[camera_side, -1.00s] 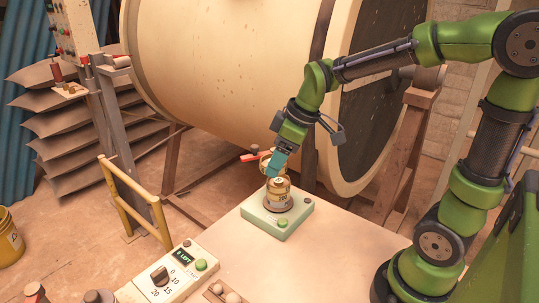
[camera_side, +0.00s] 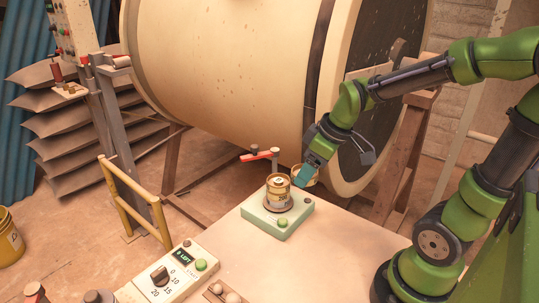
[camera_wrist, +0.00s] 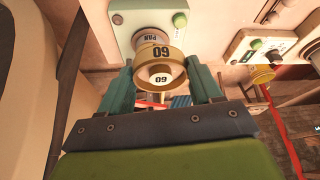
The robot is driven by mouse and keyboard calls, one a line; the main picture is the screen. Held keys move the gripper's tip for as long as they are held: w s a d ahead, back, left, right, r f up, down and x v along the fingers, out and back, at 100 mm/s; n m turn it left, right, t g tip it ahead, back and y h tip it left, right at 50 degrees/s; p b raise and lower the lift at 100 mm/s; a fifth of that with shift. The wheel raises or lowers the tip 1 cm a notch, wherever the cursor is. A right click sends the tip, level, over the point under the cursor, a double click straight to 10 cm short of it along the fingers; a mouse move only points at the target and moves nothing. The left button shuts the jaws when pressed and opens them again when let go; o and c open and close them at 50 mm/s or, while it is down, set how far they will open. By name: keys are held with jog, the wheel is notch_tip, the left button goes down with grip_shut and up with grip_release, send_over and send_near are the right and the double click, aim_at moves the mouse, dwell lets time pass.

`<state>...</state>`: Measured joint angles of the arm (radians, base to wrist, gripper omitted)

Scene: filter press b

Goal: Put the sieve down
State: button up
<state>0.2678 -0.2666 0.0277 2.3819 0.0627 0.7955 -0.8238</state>
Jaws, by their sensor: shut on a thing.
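My gripper (camera_side: 307,171) is shut on a brass ring-shaped sieve (camera_side: 297,170), partly hidden behind the jaws in the side view. It holds the sieve in the air to the right of and above a brass stack (camera_side: 278,188). The stack stands upright on the pale green shaker base (camera_side: 287,232), apart from the held sieve. In the wrist view the teal jaws (camera_wrist: 162,88) flank a brass ring marked 60 (camera_wrist: 160,52). Overlap there hides where held and standing pieces meet.
A red-handled clamp arm (camera_side: 257,155) on a post stands just behind the stack. A control box with a dial (camera_side: 165,278) sits at the table's front left. The tabletop (camera_side: 335,240) right of the base is clear. The large drum (camera_side: 225,70) rises behind.

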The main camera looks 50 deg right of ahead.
send_near(277, 179)
jog(key=shift+w+a+f, duration=0.3)
jog(key=shift+w+f, duration=0.4)
jog(key=shift+f, duration=0.2)
jog(key=x, duration=0.2)
jog(key=shift+d+f, duration=0.15)
jog(key=shift+f, duration=0.7)
jog(key=shift+f, duration=0.2)
jog(key=o, duration=1.1)
jog(key=shift+r, duration=0.15)
